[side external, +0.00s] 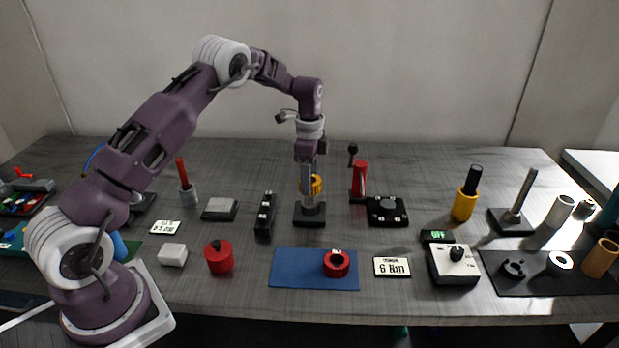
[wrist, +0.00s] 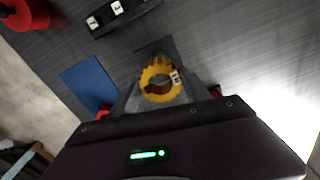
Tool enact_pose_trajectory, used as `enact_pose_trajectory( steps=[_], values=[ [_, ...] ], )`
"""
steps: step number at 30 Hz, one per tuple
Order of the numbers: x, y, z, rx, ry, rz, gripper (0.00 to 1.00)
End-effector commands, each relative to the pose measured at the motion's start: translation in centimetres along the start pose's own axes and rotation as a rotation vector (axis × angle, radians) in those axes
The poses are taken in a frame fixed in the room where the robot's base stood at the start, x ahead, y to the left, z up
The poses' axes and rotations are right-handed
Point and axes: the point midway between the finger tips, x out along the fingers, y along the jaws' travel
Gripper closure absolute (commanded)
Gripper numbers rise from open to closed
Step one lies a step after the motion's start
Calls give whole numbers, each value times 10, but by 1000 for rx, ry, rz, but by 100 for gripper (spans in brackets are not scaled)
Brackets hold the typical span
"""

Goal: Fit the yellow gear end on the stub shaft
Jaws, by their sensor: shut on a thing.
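The yellow gear end (side external: 316,184) is a toothed ring held between the fingers of my gripper (side external: 308,188). In the wrist view the gear end (wrist: 147,76) shows its open bore and a small white label, with a finger of my gripper (wrist: 160,92) on each side. A dark square base with a short upright post (side external: 309,214) stands directly below the gear end in the side view; this looks like the stub shaft. My fingers hide part of the post. I cannot tell whether the gear end is around the post or just above it.
A blue mat (side external: 290,268) with a red ring (side external: 336,264) lies in front. A black block (side external: 265,216) stands left, a red pump-like item (side external: 359,182) and black dial plate (side external: 387,211) right. Another base with a taller rod (side external: 513,218) stands far right.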

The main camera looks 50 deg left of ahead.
Motion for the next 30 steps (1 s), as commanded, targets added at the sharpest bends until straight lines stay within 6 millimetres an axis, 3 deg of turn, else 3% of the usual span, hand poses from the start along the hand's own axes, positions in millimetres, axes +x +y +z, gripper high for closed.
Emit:
enact_pose_trajectory(
  steps=[17, 30],
  values=[
    [0, 0, 0, 0, 1, -1, 100],
    [12, 0, 0, 0, 0, 0, 100]
  ],
)
